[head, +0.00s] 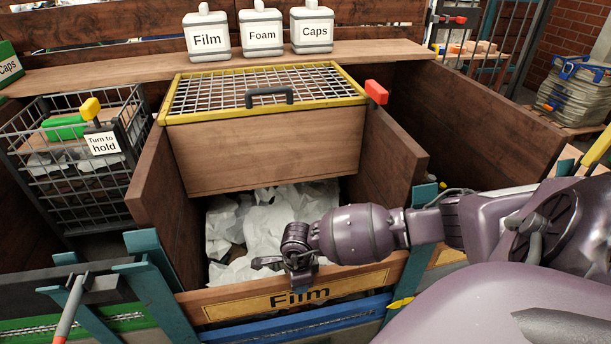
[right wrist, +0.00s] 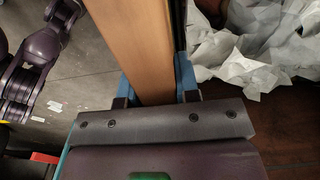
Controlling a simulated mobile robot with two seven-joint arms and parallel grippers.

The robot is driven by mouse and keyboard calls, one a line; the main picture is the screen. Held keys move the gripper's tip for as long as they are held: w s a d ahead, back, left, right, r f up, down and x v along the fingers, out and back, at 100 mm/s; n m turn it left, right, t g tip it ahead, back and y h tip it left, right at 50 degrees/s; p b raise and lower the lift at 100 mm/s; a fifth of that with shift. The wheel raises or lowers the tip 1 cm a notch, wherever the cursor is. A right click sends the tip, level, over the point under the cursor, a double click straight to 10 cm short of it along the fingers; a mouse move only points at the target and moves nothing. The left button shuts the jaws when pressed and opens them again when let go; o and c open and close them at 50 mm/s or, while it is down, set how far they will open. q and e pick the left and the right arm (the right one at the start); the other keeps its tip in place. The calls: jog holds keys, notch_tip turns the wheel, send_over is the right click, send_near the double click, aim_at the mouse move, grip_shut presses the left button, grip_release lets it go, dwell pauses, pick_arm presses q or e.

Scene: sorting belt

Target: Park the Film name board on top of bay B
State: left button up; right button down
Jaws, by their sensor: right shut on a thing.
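The Film name board (head: 344,288) is a long wooden plank with a yellow label. It lies across the front of the middle bay, its right end slightly higher in the picture. My right gripper (head: 292,280) is shut on the board's upper edge near the middle. In the right wrist view the plank (right wrist: 140,45) sits between the blue fingertips of my right gripper (right wrist: 155,88). No letter B shows, so I cannot tell which bay carries that name. A purple arm of mine (right wrist: 35,65) shows at the left there; its dark end is too small to read.
White film scraps (head: 270,220) fill the middle bay under a yellow-framed mesh lid (head: 260,117). Teal posts (head: 150,275) flank the bay. A wire basket (head: 75,185) stands left.

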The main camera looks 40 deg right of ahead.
pick_arm(q)
notch_tip(320, 180, up, 18)
jog(key=s+a+p, duration=0.1)
jog(key=p, duration=1.9)
jog(key=shift+f+n+t+y, duration=0.15)
jog(key=shift+n+t+y, duration=0.15)
jog(key=shift+t, duration=0.1)
pick_arm(e)
notch_tip(320, 180, up, 36)
jog(key=shift+r, duration=0.2)
pick_arm(q)
jog(key=shift+w, duration=0.1)
jog(key=shift+r, duration=0.25)
pick_arm(e)
jog(key=shift+s+a, duration=0.1)
